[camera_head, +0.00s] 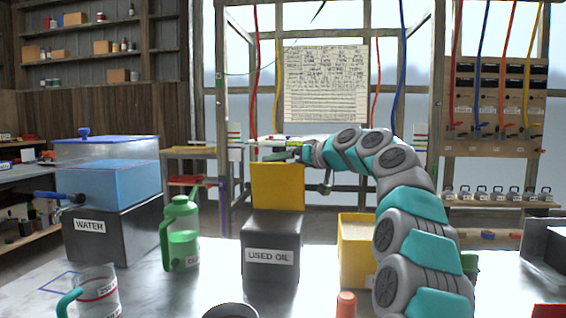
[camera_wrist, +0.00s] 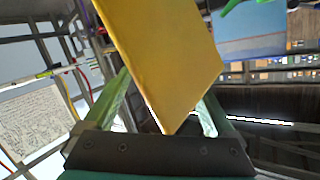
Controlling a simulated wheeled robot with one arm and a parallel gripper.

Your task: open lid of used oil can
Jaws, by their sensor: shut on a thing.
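The used oil can (camera_head: 271,250) is a dark box with a "USED OIL" label, standing on the table in the head view. Its yellow lid (camera_head: 277,187) stands up roughly vertical above the can's back edge. My gripper (camera_head: 284,154) is at the lid's top edge, with my arm reaching in from the right. In the wrist view the yellow lid (camera_wrist: 165,50) fills the upper middle, between the two green fingers of my gripper (camera_wrist: 163,95). My gripper is shut on the lid. The inside of the can is not visible.
A green jug (camera_head: 181,235) and a water tank (camera_head: 108,180) on a "WATER" stand are left of the can. A clear measuring cup (camera_head: 97,291) is at front left. A yellow box (camera_head: 356,255) stands right of the can, beside my arm. An orange object (camera_head: 346,304) is at the front.

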